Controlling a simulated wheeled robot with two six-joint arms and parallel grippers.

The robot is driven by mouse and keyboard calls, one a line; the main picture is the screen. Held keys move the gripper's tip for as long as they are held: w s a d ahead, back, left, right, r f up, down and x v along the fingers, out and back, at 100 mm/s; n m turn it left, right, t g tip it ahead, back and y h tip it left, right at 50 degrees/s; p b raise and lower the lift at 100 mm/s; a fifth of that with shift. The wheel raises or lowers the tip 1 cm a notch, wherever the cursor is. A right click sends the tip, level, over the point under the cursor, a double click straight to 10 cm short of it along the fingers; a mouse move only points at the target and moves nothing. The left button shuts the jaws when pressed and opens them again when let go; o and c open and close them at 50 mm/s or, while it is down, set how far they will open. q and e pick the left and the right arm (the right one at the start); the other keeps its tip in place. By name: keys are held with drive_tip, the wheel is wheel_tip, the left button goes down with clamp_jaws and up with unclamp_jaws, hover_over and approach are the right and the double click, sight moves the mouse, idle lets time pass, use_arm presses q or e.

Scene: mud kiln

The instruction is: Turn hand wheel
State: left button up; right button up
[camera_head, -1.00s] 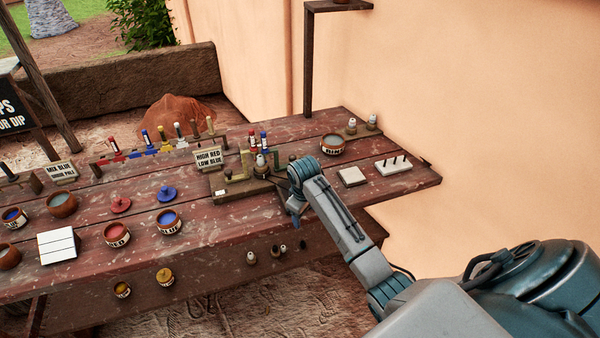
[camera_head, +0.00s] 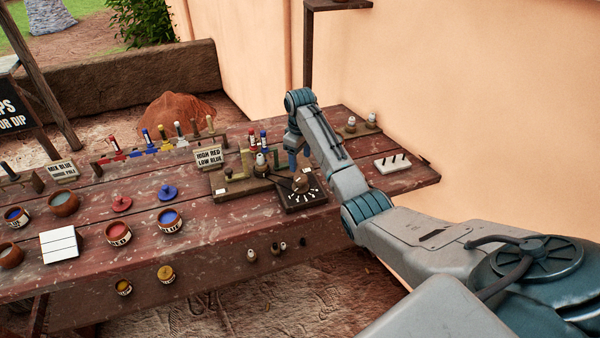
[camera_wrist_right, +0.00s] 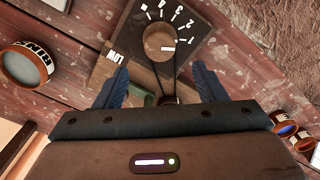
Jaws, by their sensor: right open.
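The hand wheel looks like a round brown knob (camera_head: 300,184) on a dark dial plate (camera_head: 303,201) with white marks, at the table's front edge. In the right wrist view the knob (camera_wrist_right: 160,42) sits on the dial, which carries numbers and the word LOW. My right gripper (camera_wrist_right: 158,76) is open and empty. Its two blue fingers stand apart, with the knob ahead between them and not touched. In the head view the right gripper (camera_head: 293,158) hangs just behind the knob, partly hidden by its own wrist. My left gripper is not in view.
A wooden stand with a HIGH RED LOW BLUE sign (camera_head: 209,157) is left of the dial. A labelled bowl (camera_wrist_right: 25,66) shows in the wrist view. Pots and lids cover the left of the table.

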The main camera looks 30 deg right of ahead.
sight(300, 177)
wheel_tip(300, 177, down, 8)
drive_tip(key=shift+r+p, duration=0.2)
drive_tip(key=shift+p, duration=0.55)
drive_tip(key=c, duration=1)
drive_tip(key=shift+o, duration=0.2)
